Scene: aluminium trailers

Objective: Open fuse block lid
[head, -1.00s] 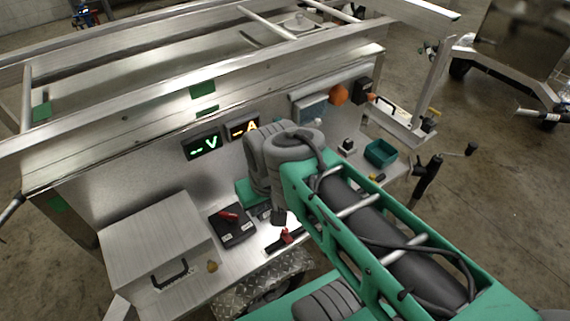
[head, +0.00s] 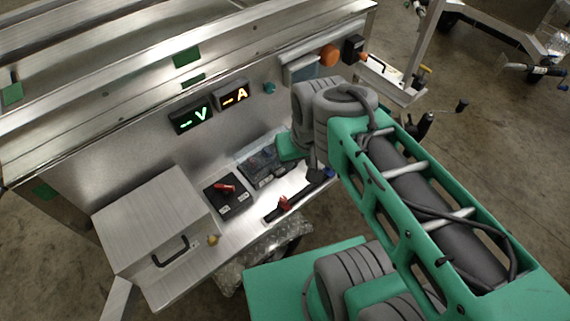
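A low dark block with a see-through cover (head: 262,164), which I take to be the fuse block, sits on the metal shelf of the trailer, against the back panel. Its cover looks closed, though its right end is close to my arm and partly hard to make out. My arm comes in from the lower right and ends just right of the block. A dark grey piece at the end of my arm (head: 316,176) may be my gripper. Its fingers cannot be made out, and I cannot tell whether it touches anything.
A black switch box with a red knob (head: 227,192) is left of the block. A red-handled lever (head: 283,204) lies in front. A metal case (head: 150,222) stands further left. Two displays (head: 190,117) and an orange lamp (head: 329,55) are on the panel.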

